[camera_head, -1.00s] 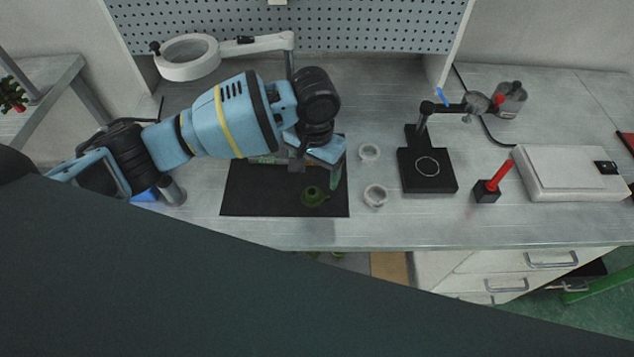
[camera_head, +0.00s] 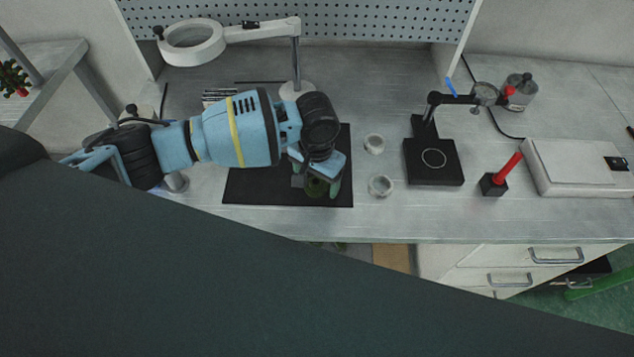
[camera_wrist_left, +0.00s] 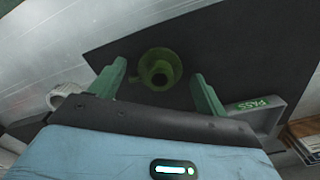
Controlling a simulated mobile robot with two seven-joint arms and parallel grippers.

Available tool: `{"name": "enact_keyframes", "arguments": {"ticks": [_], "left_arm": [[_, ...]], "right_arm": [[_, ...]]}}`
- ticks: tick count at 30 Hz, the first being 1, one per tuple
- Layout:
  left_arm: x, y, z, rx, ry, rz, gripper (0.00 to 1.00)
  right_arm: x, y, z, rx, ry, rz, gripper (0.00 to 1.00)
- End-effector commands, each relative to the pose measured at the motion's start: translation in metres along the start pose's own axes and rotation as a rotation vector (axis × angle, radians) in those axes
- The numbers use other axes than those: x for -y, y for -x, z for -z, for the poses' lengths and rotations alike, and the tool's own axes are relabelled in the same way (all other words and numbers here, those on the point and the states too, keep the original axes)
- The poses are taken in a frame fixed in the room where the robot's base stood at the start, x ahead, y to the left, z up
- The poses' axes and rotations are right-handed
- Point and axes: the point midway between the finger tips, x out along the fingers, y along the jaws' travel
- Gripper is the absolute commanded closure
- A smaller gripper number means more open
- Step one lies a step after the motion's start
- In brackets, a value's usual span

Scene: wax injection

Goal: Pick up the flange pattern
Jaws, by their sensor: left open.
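The flange pattern (camera_wrist_left: 159,70) is a dark green ring-like piece with a central hole and a small protrusion. It lies on the black mat (camera_wrist_left: 200,30). In the wrist view it sits just beyond and between the two green fingers of my left gripper (camera_wrist_left: 164,85), which is open and empty. In the head view my left gripper (camera_head: 322,188) is over the mat (camera_head: 260,190) and covers much of the flange pattern (camera_head: 317,187). I cannot tell whether the fingers touch it. My right gripper is not in view.
Two small pale cups (camera_head: 380,186) stand right of the mat. Further right are a black stand (camera_head: 434,165), a red-handled tool in a block (camera_head: 494,184) and a white flat device (camera_head: 570,170). A grey tray marked PASS (camera_wrist_left: 262,112) lies near the gripper.

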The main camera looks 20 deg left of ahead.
Motion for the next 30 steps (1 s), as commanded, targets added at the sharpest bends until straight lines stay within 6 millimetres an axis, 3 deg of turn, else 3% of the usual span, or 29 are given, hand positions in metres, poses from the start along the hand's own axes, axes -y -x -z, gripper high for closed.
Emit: {"name": "enact_keyframes", "arguments": {"ticks": [7, 18, 30], "left_arm": [[-0.0003, -0.0002, 0.0003, -0.001, -0.001, 0.000, 0.27], [-0.0004, 0.0000, 0.0002, -0.001, -0.001, 0.000, 0.72], [-0.0003, 0.0087, 0.0007, -0.003, 0.000, -0.001, 0.73]], "right_arm": [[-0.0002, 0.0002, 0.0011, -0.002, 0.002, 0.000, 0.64], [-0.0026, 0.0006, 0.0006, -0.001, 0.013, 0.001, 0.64], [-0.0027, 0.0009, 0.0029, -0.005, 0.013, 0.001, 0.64]]}}
